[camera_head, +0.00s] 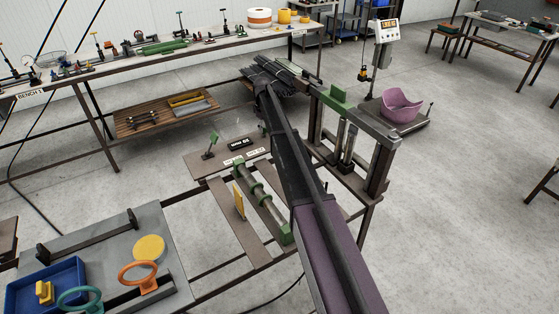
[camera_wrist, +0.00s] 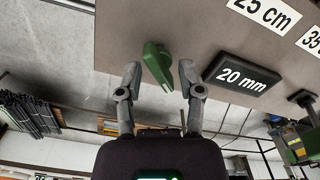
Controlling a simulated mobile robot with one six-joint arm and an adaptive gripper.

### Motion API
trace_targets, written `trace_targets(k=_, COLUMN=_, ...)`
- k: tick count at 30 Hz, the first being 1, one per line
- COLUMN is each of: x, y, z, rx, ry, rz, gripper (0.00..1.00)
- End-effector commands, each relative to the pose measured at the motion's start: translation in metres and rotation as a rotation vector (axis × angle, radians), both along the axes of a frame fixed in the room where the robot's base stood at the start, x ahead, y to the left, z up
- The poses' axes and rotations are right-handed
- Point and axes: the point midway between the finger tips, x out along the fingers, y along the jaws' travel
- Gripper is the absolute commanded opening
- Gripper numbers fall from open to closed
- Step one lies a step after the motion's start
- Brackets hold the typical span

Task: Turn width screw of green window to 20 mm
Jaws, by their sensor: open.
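A green screw knob (camera_wrist: 157,62) stands at the edge of a brown panel (camera_wrist: 125,35) in the wrist view. My gripper (camera_wrist: 160,72) is open, with one grey finger on each side of the knob. I see gaps on both sides, so the fingers do not appear to grip it. A black display (camera_wrist: 240,77) right of the knob reads "20 mm". In the head view the panel (camera_head: 200,165) and display (camera_head: 238,143) show left of my arm; my fingers are not clear there.
A dark knob (camera_wrist: 303,98) stands further right.

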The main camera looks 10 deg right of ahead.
Motion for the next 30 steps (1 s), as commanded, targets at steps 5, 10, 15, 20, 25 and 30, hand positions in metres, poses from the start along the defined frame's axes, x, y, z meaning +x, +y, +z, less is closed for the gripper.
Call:
trace_targets(k=5, x=0.0001, y=0.0001, z=0.0000, rx=0.000, ry=0.000, rz=-0.114, gripper=0.49)
trace_targets(k=10, x=-0.0001, y=0.0001, z=0.0000, rx=0.000, ry=0.000, rz=-0.227, gripper=0.49)
trace_targets(k=15, x=0.0000, y=0.0000, z=0.0000, rx=0.000, ry=0.000, rz=-0.337, gripper=0.49)
trace_targets(k=20, x=0.0000, y=0.0000, z=0.0000, rx=0.000, ry=0.000, rz=-0.443, gripper=0.49)
trace_targets(k=25, x=0.0000, y=0.0000, z=0.0000, rx=0.000, ry=0.000, rz=-0.553, gripper=0.49)
trace_targets(k=30, x=-0.0001, y=0.0001, z=0.0000, rx=0.000, ry=0.000, rz=-0.666, gripper=0.49)
